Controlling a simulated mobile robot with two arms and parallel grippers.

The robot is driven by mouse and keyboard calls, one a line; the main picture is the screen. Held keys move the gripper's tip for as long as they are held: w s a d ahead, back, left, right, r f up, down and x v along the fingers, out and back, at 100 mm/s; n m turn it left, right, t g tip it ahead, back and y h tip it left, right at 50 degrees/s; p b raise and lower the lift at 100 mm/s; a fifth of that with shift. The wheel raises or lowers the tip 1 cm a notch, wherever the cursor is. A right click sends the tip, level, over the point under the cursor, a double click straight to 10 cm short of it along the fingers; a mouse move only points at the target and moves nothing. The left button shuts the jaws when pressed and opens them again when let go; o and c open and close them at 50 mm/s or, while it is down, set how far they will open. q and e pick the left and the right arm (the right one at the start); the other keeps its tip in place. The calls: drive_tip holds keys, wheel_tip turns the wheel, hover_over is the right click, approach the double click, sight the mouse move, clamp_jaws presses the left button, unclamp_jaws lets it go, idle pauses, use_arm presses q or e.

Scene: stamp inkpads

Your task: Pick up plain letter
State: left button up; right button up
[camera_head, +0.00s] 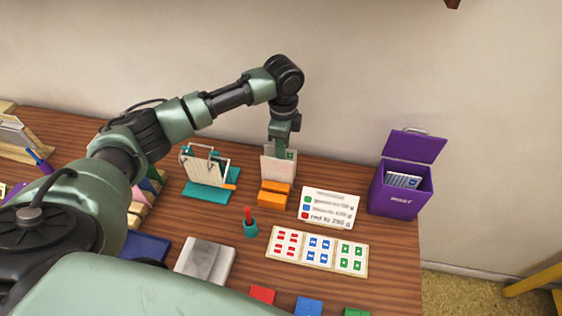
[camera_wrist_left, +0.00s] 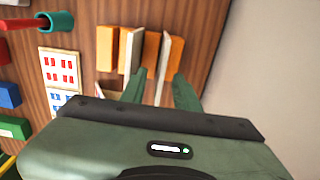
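White letters stand upright in an orange holder (camera_head: 273,197) at the back of the desk. In the head view the rear letter (camera_head: 268,168) rises behind the orange blocks. My left gripper (camera_head: 282,153) points down over it. In the left wrist view the holder's orange slats (camera_wrist_left: 151,48) stand with pale letters edge-on between them. My left gripper (camera_wrist_left: 161,88) is open there, one finger on each side of a thin letter (camera_wrist_left: 162,62), with gaps visible. Whether this letter is the plain one I cannot tell. My right gripper is not in view.
A teal rack (camera_head: 207,190) with letters is left. A teal cup (camera_head: 250,229) stands in front.

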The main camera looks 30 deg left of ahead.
use_arm(q)
drive_tip(key=f, duration=0.3)
drive_tip(key=f+p, duration=0.1)
drive_tip(key=f, duration=0.1)
drive_tip(key=shift+a, duration=0.3)
clamp_jaws()
drive_tip(key=shift+r, duration=0.1)
drive_tip(key=shift+r, duration=0.1)
